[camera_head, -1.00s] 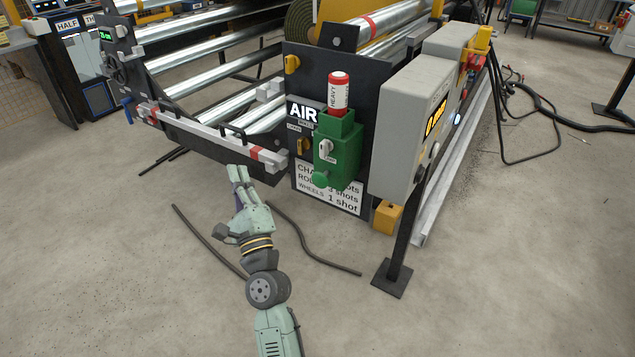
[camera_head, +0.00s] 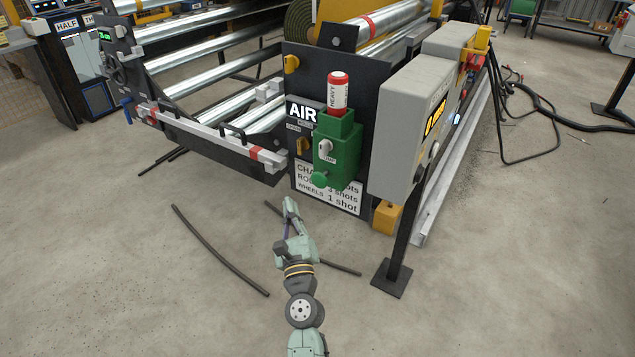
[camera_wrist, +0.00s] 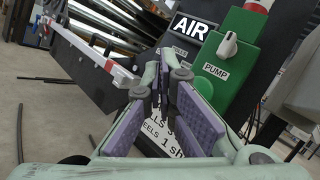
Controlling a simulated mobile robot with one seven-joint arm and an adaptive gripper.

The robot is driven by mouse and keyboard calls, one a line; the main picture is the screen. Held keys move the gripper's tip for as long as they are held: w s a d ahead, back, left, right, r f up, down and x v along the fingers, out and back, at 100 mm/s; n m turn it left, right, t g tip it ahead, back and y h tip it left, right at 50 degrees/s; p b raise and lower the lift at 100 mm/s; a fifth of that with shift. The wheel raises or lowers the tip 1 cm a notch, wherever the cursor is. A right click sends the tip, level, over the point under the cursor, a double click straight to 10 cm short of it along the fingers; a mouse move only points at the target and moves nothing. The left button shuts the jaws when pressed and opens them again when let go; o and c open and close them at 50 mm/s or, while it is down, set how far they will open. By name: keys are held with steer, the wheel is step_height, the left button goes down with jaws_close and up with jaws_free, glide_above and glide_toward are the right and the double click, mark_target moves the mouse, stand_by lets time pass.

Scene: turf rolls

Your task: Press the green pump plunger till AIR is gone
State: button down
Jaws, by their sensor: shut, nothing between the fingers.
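The green pump (camera_head: 338,150) is mounted on the dark end plate of the roller machine, with a red-and-white HEAVY canister (camera_head: 338,92) on top. Its round green plunger knob (camera_head: 320,179) sticks out low at the front. The white AIR sign (camera_head: 302,113) shows left of the pump. In the wrist view the AIR sign (camera_wrist: 195,27) and the pump body (camera_wrist: 232,62) with its PUMP label show, tilted; the plunger is largely hidden behind the fingers. My gripper (camera_head: 290,203) is shut and empty, below and left of the plunger, apart from it.
A grey control box (camera_head: 408,130) on a dark post stands right of the pump. A white shot-count card (camera_head: 340,196) is below it. A bar with red bands (camera_head: 215,137) extends left. Dark rods lie on the concrete floor, which is otherwise clear in front.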

mark_target(316, 178)
steer(key=w+d+b, duration=0.1)
steer(key=w+d, duration=0.4)
steer(key=w, duration=0.1)
steer(key=shift+w, duration=0.4)
stand_by(1.2)
steer(key=shift+w+d+b, duration=0.2)
steer(key=shift+w+b, duration=0.1)
steer(key=shift+w, duration=0.05)
steer(key=shift+w+d+b, duration=0.35)
steer(key=shift+w+d, duration=0.55)
steer(key=shift+w, duration=0.15)
stand_by(1.6)
steer(key=shift+s+a, duration=0.1)
steer(key=shift+s+a+p, duration=0.25)
steer(key=shift+s+a, duration=0.25)
steer(key=shift+s, duration=0.15)
steer(key=shift+s+a+p, duration=0.25)
steer(key=shift+s+a, duration=0.2)
steer(key=shift+s, duration=0.2)
steer(key=shift+a, duration=0.1)
steer(key=shift+s+a+p, duration=0.25)
steer(key=shift+s+a, duration=0.5)
steer(key=shift+s, duration=0.3)
steer(key=shift+s+a+p, duration=0.25)
steer(key=shift+s+a, duration=0.45)
steer(key=shift+s, duration=0.3)
